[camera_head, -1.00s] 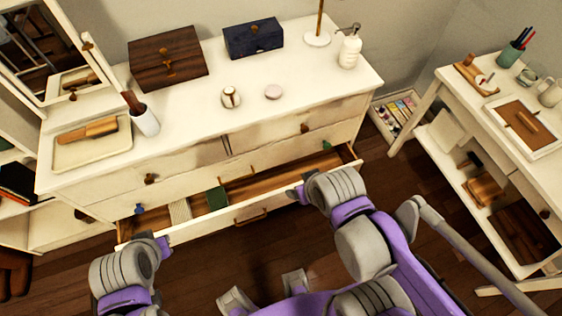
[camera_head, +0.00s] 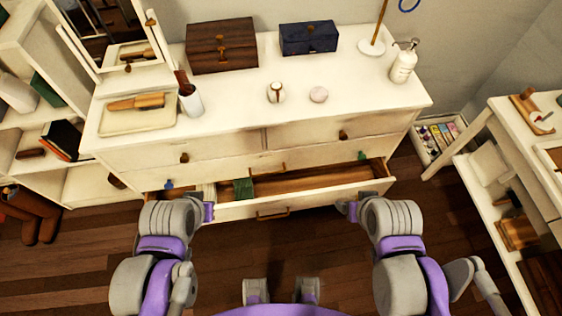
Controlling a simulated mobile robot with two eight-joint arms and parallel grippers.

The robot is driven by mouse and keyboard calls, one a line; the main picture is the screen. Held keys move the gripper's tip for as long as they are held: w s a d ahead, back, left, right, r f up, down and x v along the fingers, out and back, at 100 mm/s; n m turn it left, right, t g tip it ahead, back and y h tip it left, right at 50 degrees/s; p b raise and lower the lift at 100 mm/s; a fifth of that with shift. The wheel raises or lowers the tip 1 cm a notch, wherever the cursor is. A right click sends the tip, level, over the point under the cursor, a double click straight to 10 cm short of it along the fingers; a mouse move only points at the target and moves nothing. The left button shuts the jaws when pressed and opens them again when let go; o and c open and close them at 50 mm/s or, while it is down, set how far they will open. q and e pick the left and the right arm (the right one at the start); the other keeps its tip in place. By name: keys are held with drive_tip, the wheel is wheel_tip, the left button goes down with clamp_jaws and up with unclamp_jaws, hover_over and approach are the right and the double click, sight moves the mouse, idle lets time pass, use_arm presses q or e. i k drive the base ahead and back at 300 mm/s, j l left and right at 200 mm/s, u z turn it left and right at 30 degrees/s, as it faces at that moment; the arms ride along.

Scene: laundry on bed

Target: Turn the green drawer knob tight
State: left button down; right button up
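The green knob (camera_head: 362,155) is small and sits at the right end of a closed drawer front on the white dresser (camera_head: 250,132). A blue knob (camera_head: 168,184) sits at the left end of the same row. Below it, a drawer (camera_head: 318,197) with a brass handle stands pulled out. My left gripper (camera_head: 209,212) is near the open drawer's left front. My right gripper (camera_head: 347,208) is near its right front, below and apart from the green knob. Both grippers are small and partly hidden by my wrists, so their opening cannot be told.
The open drawer holds a green folded item (camera_head: 243,188). A tray (camera_head: 153,120), boxes, a cup and a pump bottle (camera_head: 403,62) stand on the dresser. A shelf table (camera_head: 497,115) stands at right, and a box of small items (camera_head: 418,150) lies on the floor. Floor before the dresser is clear.

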sight(362, 157)
drive_tip(key=l+u, duration=0.1)
drive_tip(key=l, duration=0.3)
drive_tip(key=k+l, duration=0.15)
drive_tip(key=l, duration=0.25)
drive_tip(key=k+l+u, duration=0.15)
drive_tip(key=l, duration=0.3)
drive_tip(key=i, duration=0.05)
